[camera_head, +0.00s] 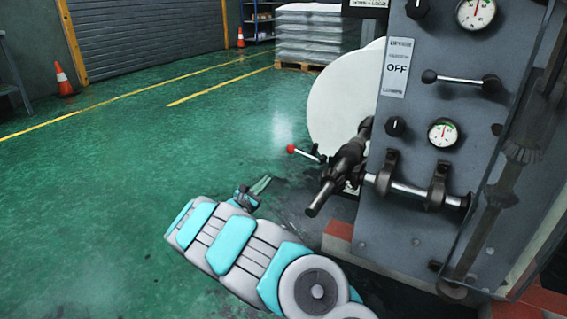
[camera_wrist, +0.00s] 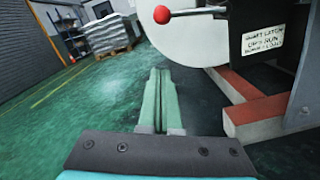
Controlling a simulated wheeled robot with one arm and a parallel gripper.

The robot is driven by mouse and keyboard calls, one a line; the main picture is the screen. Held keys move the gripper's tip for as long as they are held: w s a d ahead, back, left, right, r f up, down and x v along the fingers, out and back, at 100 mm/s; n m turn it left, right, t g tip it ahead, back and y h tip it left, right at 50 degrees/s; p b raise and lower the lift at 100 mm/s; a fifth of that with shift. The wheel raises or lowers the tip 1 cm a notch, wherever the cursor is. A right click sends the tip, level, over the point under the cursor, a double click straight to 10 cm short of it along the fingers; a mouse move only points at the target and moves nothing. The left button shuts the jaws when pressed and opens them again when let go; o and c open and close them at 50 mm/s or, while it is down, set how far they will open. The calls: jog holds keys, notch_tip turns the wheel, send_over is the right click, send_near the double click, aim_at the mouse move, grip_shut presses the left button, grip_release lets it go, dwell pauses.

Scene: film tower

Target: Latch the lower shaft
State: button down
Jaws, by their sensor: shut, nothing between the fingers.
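The lower shaft (camera_head: 340,170) is a dark bar that sticks out from the grey machine panel toward the front. A latch lever with a red knob (camera_head: 291,149) stands just left of it, on a thin silver rod. My gripper (camera_head: 262,184) is shut and empty, left of the shaft and below the red knob. In the wrist view its green fingers (camera_wrist: 158,75) lie together, apart from the knob.
A large white roll (camera_head: 335,100) is behind the shaft. The machine's red and grey base (camera_wrist: 265,120) is at the right. A wrapped pallet stack (camera_head: 310,35) and orange cones (camera_head: 63,80) are far back. The green floor at left is clear.

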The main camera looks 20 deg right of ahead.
jog(key=shift+w+a+f, duration=0.1)
jog(key=shift+a+f, duration=0.05)
jog(key=w+d+r+b, duration=0.1)
jog(key=w+d+r, duration=0.3)
jog(key=d, duration=0.5)
jog(key=shift+w+d, duration=0.3)
jog(key=shift+w, duration=0.35)
jog(key=shift+r, duration=0.25)
